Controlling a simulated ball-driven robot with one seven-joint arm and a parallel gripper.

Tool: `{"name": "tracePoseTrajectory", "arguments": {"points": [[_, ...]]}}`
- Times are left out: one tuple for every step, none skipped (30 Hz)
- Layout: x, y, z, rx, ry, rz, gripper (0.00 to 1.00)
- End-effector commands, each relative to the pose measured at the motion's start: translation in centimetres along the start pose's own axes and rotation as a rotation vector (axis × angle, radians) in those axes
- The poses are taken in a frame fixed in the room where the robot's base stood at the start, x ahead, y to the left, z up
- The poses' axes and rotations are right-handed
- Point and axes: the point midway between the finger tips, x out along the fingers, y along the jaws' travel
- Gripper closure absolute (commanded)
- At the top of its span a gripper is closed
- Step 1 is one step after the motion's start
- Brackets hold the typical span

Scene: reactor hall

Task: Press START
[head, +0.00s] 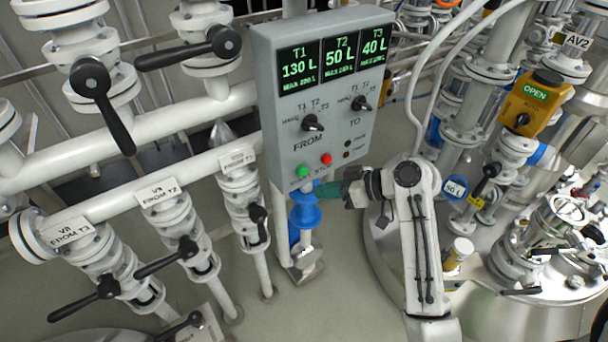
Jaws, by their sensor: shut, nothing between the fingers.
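A grey control panel (315,110) stands in the middle. A green button (302,171) sits at its lower left edge, and a red button (326,159) is to its right. The lettering by the buttons is too small to read surely. My gripper (322,193) is shut and empty. It reaches in from the right, just below the panel's lower edge in the picture, below and right of the green button. Both buttons show uncovered. I cannot tell the gripper's depth from the panel; it appears apart from the green button.
The panel has a FROM knob (312,124), a TO knob (361,103) and screens (340,57) reading T1 130 L, T2 50 L, T3 40 L. Pipes with black-handled valves (105,105) crowd the left. A blue fitting (305,212) is close by the gripper. A steel vessel (480,285) stands right.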

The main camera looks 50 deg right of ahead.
Motion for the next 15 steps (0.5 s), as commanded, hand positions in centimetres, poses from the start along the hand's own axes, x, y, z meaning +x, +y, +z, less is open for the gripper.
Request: {"name": "tracePoseTrajectory", "arguments": {"points": [[0.6, 0.4, -0.3, -0.003, 0.001, 0.000, 1.00], [0.8, 0.5, -0.5, -0.003, 0.000, -0.001, 1.00], [1.1, 0.7, -0.7, -0.002, 0.001, -0.001, 1.00], [1.3, 0.9, -0.9, -0.003, 0.001, -0.001, 1.00], [1.5, 1.1, -1.1, -0.002, 0.001, -0.001, 1.00], [1.7, 1.2, -1.2, -0.001, 0.001, -0.001, 1.00], [1.9, 1.4, -1.3, -0.001, 0.001, 0.000, 1.00], [2.0, 1.4, -1.4, -0.001, 0.001, 0.000, 1.00], [2.1, 1.6, -1.6, -0.001, 0.001, 0.001, 1.00], [2.2, 1.6, -1.6, -0.001, 0.001, 0.001, 1.00], [2.3, 1.7, -1.7, 0.000, 0.001, 0.001, 1.00], [2.4, 1.7, -1.7, 0.000, 0.000, 0.000, 1.00], [2.4, 1.8, -1.8, 0.000, 0.000, 0.000, 1.00], [2.5, 1.8, -1.8, 0.001, 0.000, 0.000, 1.00], [2.5, 1.8, -1.8, 0.001, 0.000, 0.000, 1.00]]}}
